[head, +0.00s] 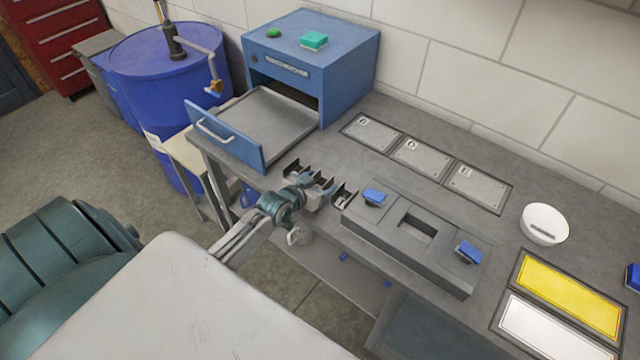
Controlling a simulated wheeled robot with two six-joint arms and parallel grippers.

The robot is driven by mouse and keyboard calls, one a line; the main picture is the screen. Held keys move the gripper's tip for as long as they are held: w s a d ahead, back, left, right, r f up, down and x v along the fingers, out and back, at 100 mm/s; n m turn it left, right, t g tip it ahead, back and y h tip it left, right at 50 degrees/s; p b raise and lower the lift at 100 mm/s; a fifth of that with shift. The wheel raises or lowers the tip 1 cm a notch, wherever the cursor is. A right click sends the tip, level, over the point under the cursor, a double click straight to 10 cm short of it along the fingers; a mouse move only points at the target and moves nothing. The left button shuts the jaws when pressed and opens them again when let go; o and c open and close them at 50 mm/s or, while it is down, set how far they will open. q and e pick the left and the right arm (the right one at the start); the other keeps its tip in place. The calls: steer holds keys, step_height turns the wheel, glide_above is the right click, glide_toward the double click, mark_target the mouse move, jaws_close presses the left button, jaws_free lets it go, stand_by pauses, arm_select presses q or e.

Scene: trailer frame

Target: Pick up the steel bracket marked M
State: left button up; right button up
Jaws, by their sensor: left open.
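Several small dark steel brackets stand in a row at the bench's front edge: one at the left (292,168), one at the right (345,194), and others between, partly behind my gripper. No M can be read on any of them at this size. My left gripper (322,190) is open, at the middle of the row and close over the brackets. Whether it touches one cannot be told. My right gripper is not in view.
A grey fixture (405,245) with blue clamps stands right of the brackets. A blue cabinet (345,75) with its drawer (262,125) pulled out stands left. Three lettered plates (420,160), a white bowl (544,224), and yellow (570,295) and white panels lie farther right.

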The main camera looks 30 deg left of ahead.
arm_select(q)
steer(key=shift+w+f, duration=0.1)
steer(key=shift+w, duration=0.1)
steer(key=shift+s, duration=0.1)
steer(key=c, duration=1.3)
